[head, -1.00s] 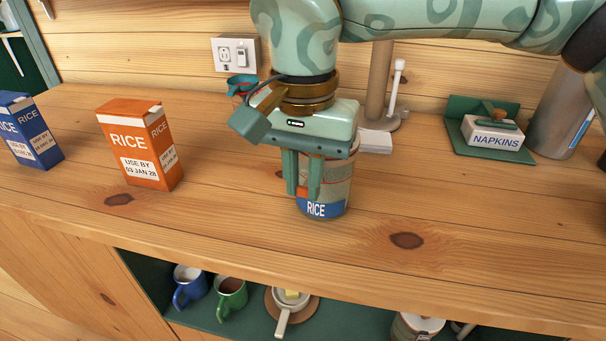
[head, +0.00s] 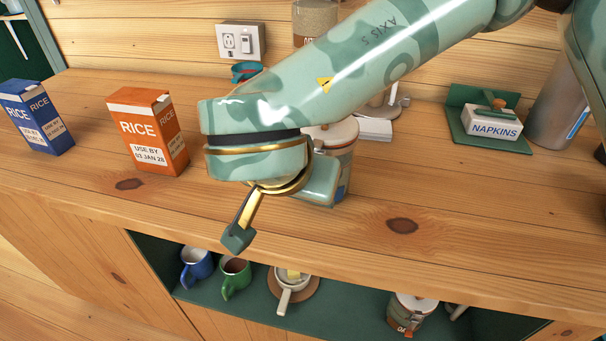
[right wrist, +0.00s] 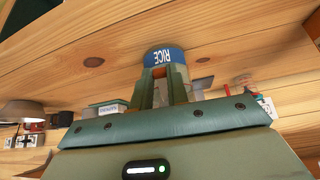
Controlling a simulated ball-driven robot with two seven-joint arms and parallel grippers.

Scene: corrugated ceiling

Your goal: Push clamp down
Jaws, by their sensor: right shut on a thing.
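The rice canister (head: 336,133), with a pale lid, stands on the counter, largely covered by my right arm in the head view. In the right wrist view its blue RICE band (right wrist: 166,56) shows just beyond my fingers. My right gripper (right wrist: 162,75) is at the canister's front, its two green fingers close together. It is shut on the canister's clamp, which the fingers and wrist hide, so its exact angle cannot be told. My left gripper is out of view.
An orange rice box (head: 148,133) and a blue rice box (head: 38,118) stand to the left. A napkin holder (head: 490,122) and a grey cylinder (head: 556,108) stand at the right. Mugs (head: 236,276) and another canister (head: 411,312) sit on the shelf below. The counter's front right is clear.

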